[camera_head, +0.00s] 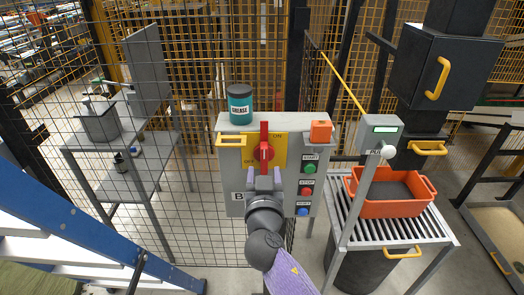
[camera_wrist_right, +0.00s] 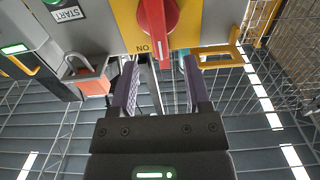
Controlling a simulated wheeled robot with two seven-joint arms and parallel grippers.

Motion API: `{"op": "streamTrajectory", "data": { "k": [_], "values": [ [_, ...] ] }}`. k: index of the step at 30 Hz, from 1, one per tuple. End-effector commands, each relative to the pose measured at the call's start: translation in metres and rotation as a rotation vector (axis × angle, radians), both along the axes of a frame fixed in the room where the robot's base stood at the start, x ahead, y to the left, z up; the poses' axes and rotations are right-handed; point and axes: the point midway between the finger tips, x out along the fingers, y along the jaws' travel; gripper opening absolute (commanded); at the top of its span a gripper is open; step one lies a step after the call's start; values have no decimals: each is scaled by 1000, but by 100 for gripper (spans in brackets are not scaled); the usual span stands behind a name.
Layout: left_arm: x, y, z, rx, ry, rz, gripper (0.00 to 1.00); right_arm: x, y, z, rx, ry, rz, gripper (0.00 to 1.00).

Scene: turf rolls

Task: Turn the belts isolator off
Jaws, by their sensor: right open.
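The belts isolator is a red rotary handle (camera_head: 264,143) on a yellow plate (camera_head: 279,148), mounted on a grey panel marked B (camera_head: 231,178). The handle stands upright, with ON lettered to the upper right of it. My right gripper (camera_head: 264,176) is open, its purple fingers just below the handle in the head view. In the right wrist view, which is turned upside down, the red handle (camera_wrist_right: 157,22) points down towards the gap between the open fingers (camera_wrist_right: 160,88). Nothing is held. My left gripper is not in view.
A small display post (camera_head: 369,155) and an orange crate (camera_head: 362,199) stand to the right. Wire fencing is behind.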

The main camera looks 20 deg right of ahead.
Motion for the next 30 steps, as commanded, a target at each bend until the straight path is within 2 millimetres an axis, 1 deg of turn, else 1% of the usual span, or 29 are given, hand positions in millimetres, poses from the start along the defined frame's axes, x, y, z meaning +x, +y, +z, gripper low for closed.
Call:
{"op": "streamTrajectory", "data": {
  "k": [1,3,7,12,18,19,20,21,23,24,26,27,30],
  "values": [
    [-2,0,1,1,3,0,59,12,-5,2,-5,-1,-3,62],
    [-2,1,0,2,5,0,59,27,-8,1,-4,-1,-2,62],
    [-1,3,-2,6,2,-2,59,46,-14,-1,-3,2,-2,62],
    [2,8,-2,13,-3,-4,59,55,-17,-1,-1,2,-1,62],
    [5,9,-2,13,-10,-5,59,55,-17,-1,-1,3,-1,62],
    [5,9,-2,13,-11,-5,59,55,-17,-1,-1,3,-1,58],
    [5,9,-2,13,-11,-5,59,55,-17,-1,-1,3,-1,51],
    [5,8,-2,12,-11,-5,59,55,-17,-1,-1,3,-1,43],
    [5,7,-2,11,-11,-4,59,55,-17,-1,-1,3,-1,30],
    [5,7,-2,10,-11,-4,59,55,-17,-1,-1,3,-1,22],
    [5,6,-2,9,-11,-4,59,55,-17,-1,-1,3,-1,9],
    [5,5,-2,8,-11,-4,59,55,-17,-1,-1,3,-1,0],
    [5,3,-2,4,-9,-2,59,55,-17,-1,-1,3,-1,0]
  ]
}}
